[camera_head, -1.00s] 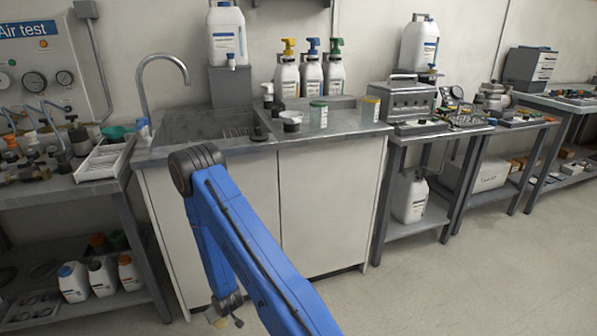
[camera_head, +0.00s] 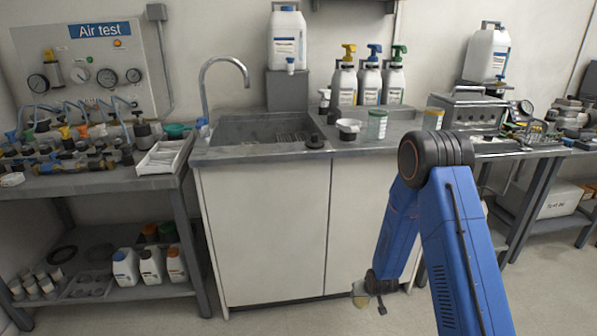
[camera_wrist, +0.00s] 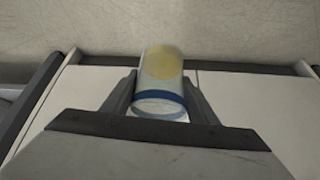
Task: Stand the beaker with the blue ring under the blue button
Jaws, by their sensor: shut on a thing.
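My gripper (camera_wrist: 160,88) is shut on the clear beaker with the blue ring (camera_wrist: 163,66). In the wrist view the beaker lies between both fingers, with the blue ring close to the gripper and a yellow patch farther out. In the head view the gripper (camera_head: 371,287) is low in front of the sink cabinet, and only a small yellowish part of the beaker (camera_head: 360,294) shows. The blue button (camera_head: 374,51) tops the middle of three white dispenser bottles (camera_head: 369,83) at the back of the counter, between a yellow and a green one.
The sink (camera_head: 262,131) is to the left. A metal box (camera_head: 474,112) stands on the right table.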

